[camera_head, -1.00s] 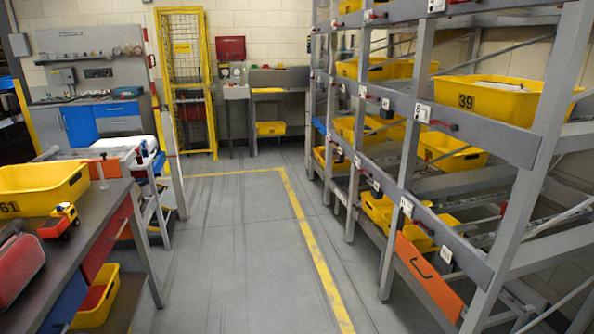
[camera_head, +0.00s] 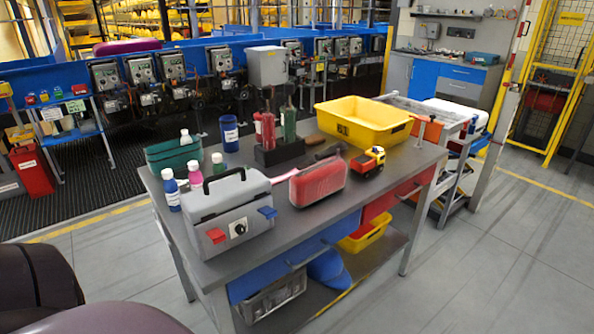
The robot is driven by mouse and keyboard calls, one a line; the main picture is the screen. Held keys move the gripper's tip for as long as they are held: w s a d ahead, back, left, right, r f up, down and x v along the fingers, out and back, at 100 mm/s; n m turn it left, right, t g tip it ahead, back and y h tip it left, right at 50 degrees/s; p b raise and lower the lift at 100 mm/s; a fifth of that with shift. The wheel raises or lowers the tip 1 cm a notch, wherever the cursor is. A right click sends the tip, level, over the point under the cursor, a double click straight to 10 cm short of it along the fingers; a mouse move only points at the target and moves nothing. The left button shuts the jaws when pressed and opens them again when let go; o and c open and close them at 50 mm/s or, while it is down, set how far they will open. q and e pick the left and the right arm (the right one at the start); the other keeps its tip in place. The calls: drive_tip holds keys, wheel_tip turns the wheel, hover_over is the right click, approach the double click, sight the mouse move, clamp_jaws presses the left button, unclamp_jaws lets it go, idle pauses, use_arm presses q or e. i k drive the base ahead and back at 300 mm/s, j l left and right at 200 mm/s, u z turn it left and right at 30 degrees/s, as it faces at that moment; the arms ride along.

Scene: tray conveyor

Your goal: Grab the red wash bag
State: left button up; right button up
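The red wash bag (camera_head: 319,184) stands on the grey worktable (camera_head: 292,222), near the middle of its front edge. It has a dark strap or edge along its top. Neither of my grippers is in view. Dark rounded parts at the lower left look like my own arm, with no fingers showing.
A yellow bin (camera_head: 365,128) sits at the table's back right. A yellow bin (camera_head: 363,239) is on the lower shelf. Floor at the front right is clear.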

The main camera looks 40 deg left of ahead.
sight(312, 184)
drive_tip(key=i+u, duration=0.2)
drive_tip(key=u, duration=0.2)
drive_tip(key=i+l+u, duration=0.2)
drive_tip(key=u, duration=0.2)
drive_tip(key=i+l+u, duration=0.15)
drive_tip(key=u, duration=0.3)
drive_tip(key=i+l+u, duration=0.1)
drive_tip(key=l+u, duration=0.3)
drive_tip(key=i+l+u, duration=0.1)
drive_tip(key=u, duration=0.3)
drive_tip(key=i+l+u, duration=0.15)
drive_tip(key=l+u, duration=0.4)
drive_tip(key=l, duration=0.25)
drive_tip(key=i+l+u, duration=0.1)
drive_tip(key=l+u, duration=0.2)
drive_tip(key=l, duration=0.15)
